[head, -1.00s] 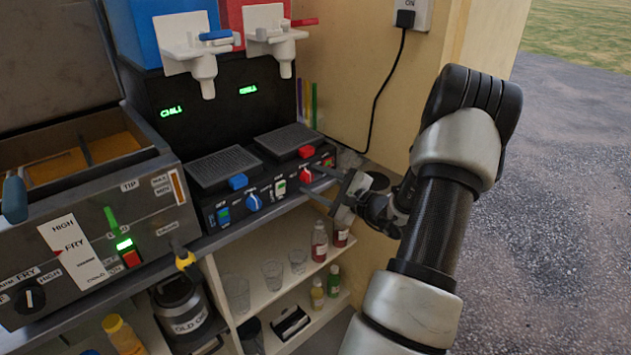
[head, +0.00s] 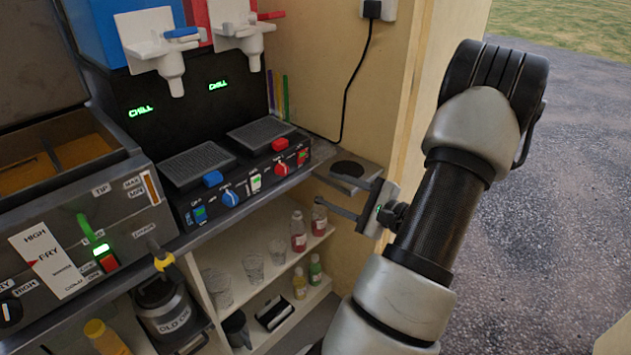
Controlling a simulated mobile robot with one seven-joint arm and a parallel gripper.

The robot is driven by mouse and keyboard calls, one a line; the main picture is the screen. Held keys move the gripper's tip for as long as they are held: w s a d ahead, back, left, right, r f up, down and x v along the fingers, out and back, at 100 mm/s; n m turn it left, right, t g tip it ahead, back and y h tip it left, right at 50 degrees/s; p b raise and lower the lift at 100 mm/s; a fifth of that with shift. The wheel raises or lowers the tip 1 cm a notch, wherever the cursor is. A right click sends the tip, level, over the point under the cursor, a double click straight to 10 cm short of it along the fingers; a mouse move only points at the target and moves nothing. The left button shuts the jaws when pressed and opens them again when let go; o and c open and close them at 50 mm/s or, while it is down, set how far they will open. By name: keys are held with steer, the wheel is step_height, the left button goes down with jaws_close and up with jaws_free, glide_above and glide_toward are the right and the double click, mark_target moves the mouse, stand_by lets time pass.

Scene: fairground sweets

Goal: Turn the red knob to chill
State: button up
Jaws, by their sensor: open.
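The red knob (head: 281,169) is on the front panel of the black two-tank slush machine (head: 255,180), right of the blue knob (head: 230,197). Its pointer is too small to read surely. The green display under the red tank (head: 217,86) reads CHILL, and so does the display under the blue tank (head: 140,111). My gripper (head: 318,187) is open and empty. Its two fingers point left toward the panel, to the right of the red knob and apart from it. Nothing hides the knob.
The fryer (head: 90,230) is at left. Shelves below hold bottles (head: 298,231) and glasses (head: 250,267). The wall with a power cord (head: 347,100) is behind.

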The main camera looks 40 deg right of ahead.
steer(key=shift+s+d+r, duration=0.1)
steer(key=shift+s+d, duration=0.05)
steer(key=shift+s, duration=1.15)
